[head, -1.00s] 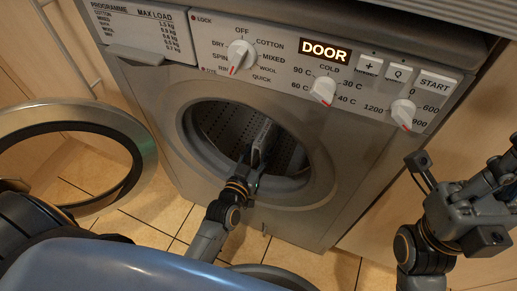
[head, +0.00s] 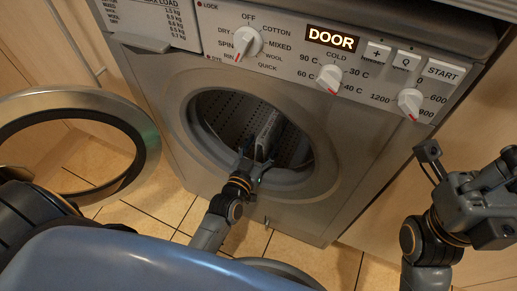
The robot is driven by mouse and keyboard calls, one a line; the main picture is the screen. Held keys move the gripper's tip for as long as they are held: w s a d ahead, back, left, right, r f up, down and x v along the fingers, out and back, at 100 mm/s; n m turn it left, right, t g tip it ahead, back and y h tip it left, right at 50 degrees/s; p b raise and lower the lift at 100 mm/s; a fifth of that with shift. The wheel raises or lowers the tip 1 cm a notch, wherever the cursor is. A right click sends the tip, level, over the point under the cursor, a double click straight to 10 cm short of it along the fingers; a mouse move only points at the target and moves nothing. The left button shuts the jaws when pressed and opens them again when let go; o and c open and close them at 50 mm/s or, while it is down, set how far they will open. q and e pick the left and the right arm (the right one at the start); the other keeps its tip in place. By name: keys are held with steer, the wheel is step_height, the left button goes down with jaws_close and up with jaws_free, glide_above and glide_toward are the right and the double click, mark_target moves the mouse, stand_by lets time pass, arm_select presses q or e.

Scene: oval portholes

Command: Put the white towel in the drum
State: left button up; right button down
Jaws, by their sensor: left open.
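The front-loading washing machine has its round drum (head: 228,112) of perforated metal showing through the open porthole. A pale, narrow, slab-like thing (head: 267,130) leans inside the drum; it looks like the folded white towel, though the shade makes it hard to be sure. My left gripper (head: 256,162) is at the lower part of the opening, just in front of the pale thing's lower end. Its fingers are apart; whether they touch it cannot be told. My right gripper (head: 472,198) is off to the right, in front of the machine's right side; its jaw state is unclear.
The round porthole door (head: 148,143) stands swung open at the left. The panel display (head: 332,39) reads DOOR, above several knobs and buttons. Tiled floor (head: 310,262) shows below the machine. Wooden cabinet fronts (head: 385,190) flank it.

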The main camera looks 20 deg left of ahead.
arm_select(q)
steer(key=s+r, duration=0.1)
steer(key=s, duration=1)
steer(key=shift+s+a+r, duration=0.15)
steer(key=shift+s+a, duration=0.05)
steer(key=shift+s, duration=0.2)
